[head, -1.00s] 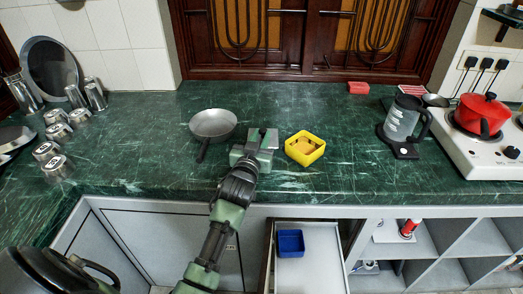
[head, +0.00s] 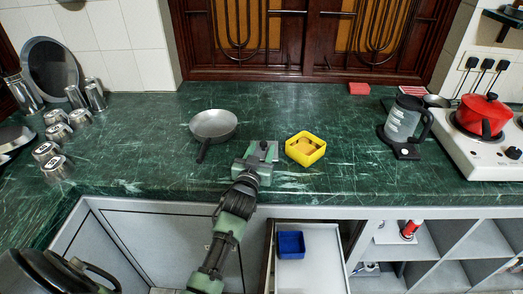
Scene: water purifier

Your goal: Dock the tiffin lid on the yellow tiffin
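The yellow tiffin (head: 305,149) is an open square box on the green counter, near the middle. It has something brownish inside. My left gripper (head: 262,151) is just left of the tiffin, low over the counter and apart from it. Its fingers are seen from above, and I cannot tell whether they are open or shut. I see nothing held in it. My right gripper is not in view.
A grey pan (head: 213,125) is left of my gripper. A blue box (head: 291,243) sits in the open drawer (head: 325,250) below. A kettle (head: 404,122) and a stove with a red pot (head: 481,113) are at right. Steel cups (head: 58,167) stand at left.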

